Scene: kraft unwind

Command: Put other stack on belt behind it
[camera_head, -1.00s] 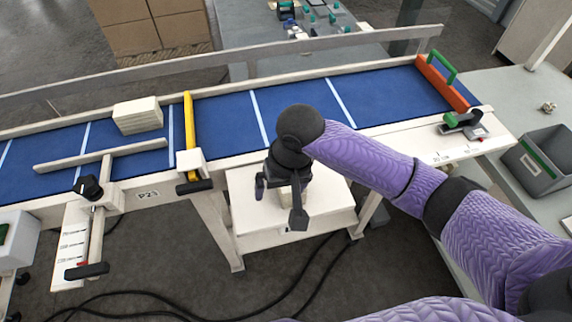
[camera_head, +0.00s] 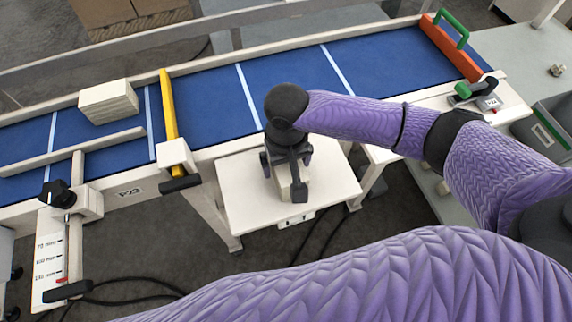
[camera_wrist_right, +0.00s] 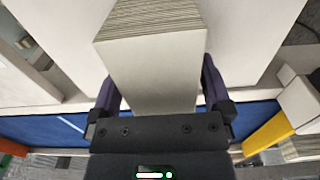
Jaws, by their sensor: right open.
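One pale paper stack (camera_head: 109,101) lies on the blue belt (camera_head: 290,75), left of the yellow bar. The other stack (camera_head: 284,186) is on the small white table (camera_head: 238,196) in front of the belt, mostly hidden by my right gripper (camera_head: 284,175). In the right wrist view this stack (camera_wrist_right: 150,65) lies between the two fingers of my right gripper (camera_wrist_right: 158,80). The fingers are open, one on each side; whether they touch the stack I cannot tell. My left gripper is not in view.
A yellow bar (camera_head: 168,105) crosses the belt. A pale guide rail (camera_head: 75,153) lies left of it. An orange stop with a green handle (camera_head: 452,48) stands at the belt's right end. The belt between bar and stop is clear.

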